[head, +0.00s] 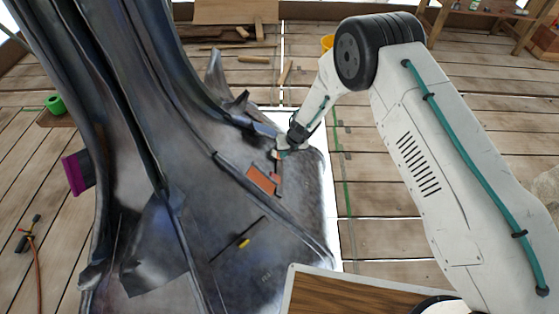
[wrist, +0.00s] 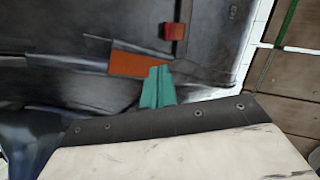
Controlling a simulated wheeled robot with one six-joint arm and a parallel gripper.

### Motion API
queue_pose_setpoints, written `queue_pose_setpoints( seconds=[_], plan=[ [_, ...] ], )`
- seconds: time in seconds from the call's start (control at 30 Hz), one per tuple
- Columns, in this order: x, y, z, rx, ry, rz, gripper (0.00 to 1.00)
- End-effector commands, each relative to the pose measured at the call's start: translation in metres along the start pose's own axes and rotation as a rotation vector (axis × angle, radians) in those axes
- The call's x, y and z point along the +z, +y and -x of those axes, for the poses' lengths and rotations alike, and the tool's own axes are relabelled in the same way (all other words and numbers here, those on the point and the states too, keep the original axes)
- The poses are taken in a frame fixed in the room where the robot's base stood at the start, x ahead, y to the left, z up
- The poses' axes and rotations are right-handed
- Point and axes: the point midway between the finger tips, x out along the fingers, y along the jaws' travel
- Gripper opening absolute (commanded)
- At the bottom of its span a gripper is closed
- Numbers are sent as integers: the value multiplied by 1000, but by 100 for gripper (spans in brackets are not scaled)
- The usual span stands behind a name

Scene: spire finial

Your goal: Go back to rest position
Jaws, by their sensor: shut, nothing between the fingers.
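My gripper (head: 281,154) is at the end of my white arm, over the right part of the dark metal spire piece (head: 225,215) in the head view. In the wrist view its teal fingers (wrist: 158,88) are together with nothing between them. They show in front of an orange patch (wrist: 140,64) on the metal; I cannot tell whether they touch the surface. The orange patch (head: 262,180) also shows in the head view, just below the gripper. A small red block (wrist: 174,32) sits on the metal beside the patch.
A wood-topped surface (head: 350,295) is at the bottom, near my arm. A magenta piece (head: 75,174), a green roll (head: 55,104) and a torch with a hose (head: 30,235) are at the left. Wood scraps lie at the back. The plank floor right of the metal is mostly clear.

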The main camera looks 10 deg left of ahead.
Motion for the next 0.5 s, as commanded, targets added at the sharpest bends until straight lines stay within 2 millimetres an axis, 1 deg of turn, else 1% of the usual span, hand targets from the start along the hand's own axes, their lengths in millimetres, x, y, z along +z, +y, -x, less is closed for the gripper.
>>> queue_pose_setpoints(
  seconds=[0.13,0.37,0.43,0.5],
  plan=[
    [2,-1,7,0,1,2,0],
    [4,-3,7,-10,-10,-26,0],
    [11,-9,7,-36,-48,-90,0],
    [11,-20,6,-75,-92,-207,0]
  ],
)
